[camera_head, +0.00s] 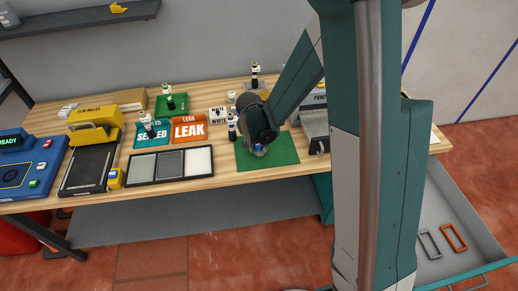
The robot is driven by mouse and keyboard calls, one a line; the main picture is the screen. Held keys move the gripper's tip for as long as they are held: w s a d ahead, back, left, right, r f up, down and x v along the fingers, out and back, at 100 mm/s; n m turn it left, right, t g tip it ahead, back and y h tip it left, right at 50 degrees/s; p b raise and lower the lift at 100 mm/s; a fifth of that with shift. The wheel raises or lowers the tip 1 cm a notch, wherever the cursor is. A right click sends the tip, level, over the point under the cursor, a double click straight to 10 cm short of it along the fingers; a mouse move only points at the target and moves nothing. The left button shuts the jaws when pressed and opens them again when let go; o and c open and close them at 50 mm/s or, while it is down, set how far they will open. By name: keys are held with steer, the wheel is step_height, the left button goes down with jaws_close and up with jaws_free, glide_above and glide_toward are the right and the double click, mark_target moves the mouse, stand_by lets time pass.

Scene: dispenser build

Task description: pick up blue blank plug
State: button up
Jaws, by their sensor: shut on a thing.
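My gripper (258,146) is low over the green mat (282,158) at the front of the wooden table. It is shut on a small blue and pale thing (259,149), which looks like the blue blank plug. The fingers and most of the plug are hidden by the dark gripper body and by distance. I cannot tell whether the plug touches the mat.
A grey machine (314,125) stands right. An open drawer (458,215) is below right.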

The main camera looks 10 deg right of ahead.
stand_by(0.3)
steer(key=shift+r+p, duration=0.75)
steer(key=shift+r, duration=4.2)
